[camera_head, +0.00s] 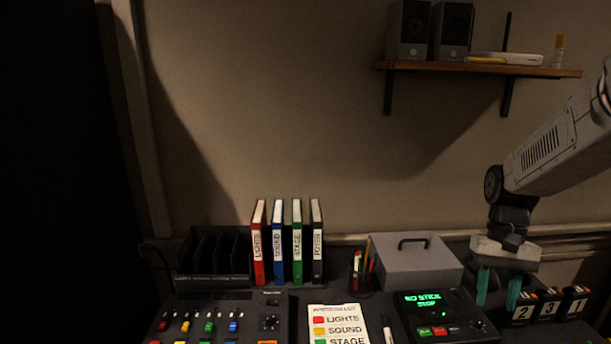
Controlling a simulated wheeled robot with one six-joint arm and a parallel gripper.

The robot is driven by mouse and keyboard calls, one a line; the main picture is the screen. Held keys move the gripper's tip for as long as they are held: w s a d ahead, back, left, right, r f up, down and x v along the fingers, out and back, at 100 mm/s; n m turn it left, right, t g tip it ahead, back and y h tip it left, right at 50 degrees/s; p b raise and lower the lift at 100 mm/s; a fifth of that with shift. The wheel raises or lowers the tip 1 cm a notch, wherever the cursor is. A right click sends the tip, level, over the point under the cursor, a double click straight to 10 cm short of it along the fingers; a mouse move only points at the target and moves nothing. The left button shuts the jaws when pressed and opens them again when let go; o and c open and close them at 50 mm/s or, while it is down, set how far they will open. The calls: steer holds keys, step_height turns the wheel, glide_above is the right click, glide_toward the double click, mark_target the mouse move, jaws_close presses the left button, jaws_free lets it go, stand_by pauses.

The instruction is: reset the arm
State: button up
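My gripper (498,289) hangs at the right side of the desk, with its two teal fingers pointing down. The fingers are apart and nothing shows between them. It is to the right of the grey lidded box (416,268) and the black device with a green display (428,308). The right finger overlaps the left edge of the numbered blocks (549,305) in the picture; I cannot tell whether they touch. My arm reaches in from the right edge.
The mixing desk (220,312) with coloured faders is at front left. Red, blue, green and black binders (287,242) stand behind it, beside a black rack (212,256). A label sheet (338,325), a marker (388,330) and a pen cup (361,278) are mid-desk. A shelf (480,69) holds speakers.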

steer(key=s+a+r+n+t, duration=0.1)
steer(key=s+a+r, duration=0.2)
steer(key=s, duration=0.3)
steer(key=s+a+r+n+t, duration=0.1)
steer(key=s+a+r+t, duration=0.1)
steer(key=s, duration=0.4)
steer(key=s+a+r+n+t+h, duration=0.1)
steer(key=s+a+r+t, duration=0.1)
steer(key=s+a+r, duration=0.2)
steer(key=s+a, duration=0.1)
steer(key=s, duration=0.2)
steer(key=shift+r+n, duration=0.3)
steer(key=shift+n, duration=0.1)
